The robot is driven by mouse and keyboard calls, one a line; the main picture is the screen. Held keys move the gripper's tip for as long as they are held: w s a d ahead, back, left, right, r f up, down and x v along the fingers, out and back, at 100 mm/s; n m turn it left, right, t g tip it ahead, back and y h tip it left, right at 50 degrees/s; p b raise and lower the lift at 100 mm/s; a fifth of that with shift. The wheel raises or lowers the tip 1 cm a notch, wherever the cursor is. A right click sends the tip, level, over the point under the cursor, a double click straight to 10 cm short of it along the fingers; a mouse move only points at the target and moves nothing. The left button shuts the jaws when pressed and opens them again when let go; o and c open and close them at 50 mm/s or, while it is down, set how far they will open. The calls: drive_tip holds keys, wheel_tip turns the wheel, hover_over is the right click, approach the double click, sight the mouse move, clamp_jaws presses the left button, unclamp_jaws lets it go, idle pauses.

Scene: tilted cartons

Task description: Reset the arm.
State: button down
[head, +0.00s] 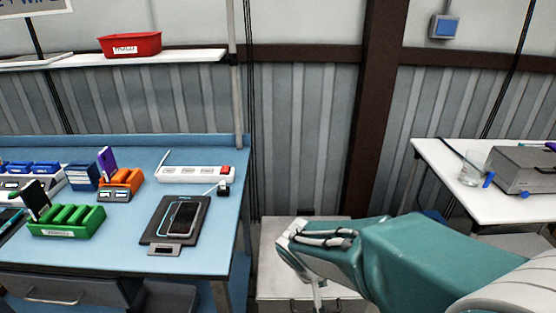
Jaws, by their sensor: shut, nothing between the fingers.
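My gripper (300,262) is in the lower middle of the head view, at the end of my teal arm, which reaches in from the lower right. It is shut and empty. It hangs in front of a pale cabinet (270,235) and to the right of the blue workbench, apart from both as far as I can see. The finger tips are small and partly hidden by the gripper's own body.
A blue workbench (130,235) at left bears a power strip (185,173), a phone on a dark stand (160,235), and green (70,222) and orange (128,178) racks. A red bin (130,45) sits on the shelf above. A white table (450,180) stands right.

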drive_tip(key=s+d+r+t+y, duration=0.1)
drive_tip(key=s+d+r, duration=0.2)
drive_tip(key=s+r, duration=0.3)
drive_tip(key=s+d+r+m+t+y, duration=0.1)
drive_tip(key=s+d+r+y, duration=0.1)
drive_tip(key=s+r, duration=0.4)
drive_tip(key=shift+s+d+r, duration=0.25)
drive_tip(key=shift+s+d, duration=0.35)
drive_tip(key=shift+s, duration=0.6)
